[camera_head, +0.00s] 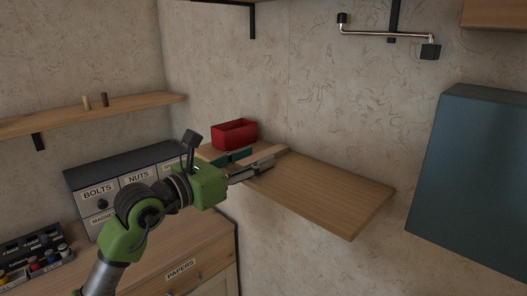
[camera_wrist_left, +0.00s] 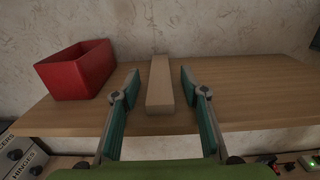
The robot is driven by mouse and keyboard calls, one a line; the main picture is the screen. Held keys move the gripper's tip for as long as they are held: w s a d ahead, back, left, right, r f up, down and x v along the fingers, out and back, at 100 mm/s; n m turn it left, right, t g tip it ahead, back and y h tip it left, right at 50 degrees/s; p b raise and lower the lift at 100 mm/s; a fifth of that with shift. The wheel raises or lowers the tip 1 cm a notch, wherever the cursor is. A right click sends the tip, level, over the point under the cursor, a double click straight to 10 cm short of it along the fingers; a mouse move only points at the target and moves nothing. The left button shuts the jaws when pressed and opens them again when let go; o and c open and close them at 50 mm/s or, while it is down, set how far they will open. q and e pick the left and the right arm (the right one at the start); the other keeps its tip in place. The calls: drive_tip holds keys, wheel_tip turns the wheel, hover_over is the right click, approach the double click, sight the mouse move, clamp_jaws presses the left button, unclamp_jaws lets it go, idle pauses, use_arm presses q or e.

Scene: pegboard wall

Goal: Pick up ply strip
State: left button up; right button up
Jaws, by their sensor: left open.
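The ply strip (camera_wrist_left: 159,84) is a pale, narrow wooden bar lying on the wooden shelf, its length running from the front toward the wall in the left wrist view. In the head view its far part (camera_head: 277,152) shows beside my left gripper (camera_head: 256,161), which hides the rest. My left gripper (camera_wrist_left: 158,80) is open, with one teal-padded finger on each side of the strip. A gap shows between each finger and the strip. My right gripper is not in view.
A red bin (camera_head: 234,134) stands on the shelf (camera_head: 335,197) to the left of the strip, also in the left wrist view (camera_wrist_left: 78,72). The shelf's right side is bare. A labelled drawer unit (camera_head: 125,184) stands at left; a teal cabinet (camera_head: 472,180) hangs at right.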

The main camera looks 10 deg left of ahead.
sight(262, 155)
use_arm(q)
drive_tip(key=shift+x, duration=1.6)
drive_tip(key=shift+s+a, duration=0.1)
clamp_jaws()
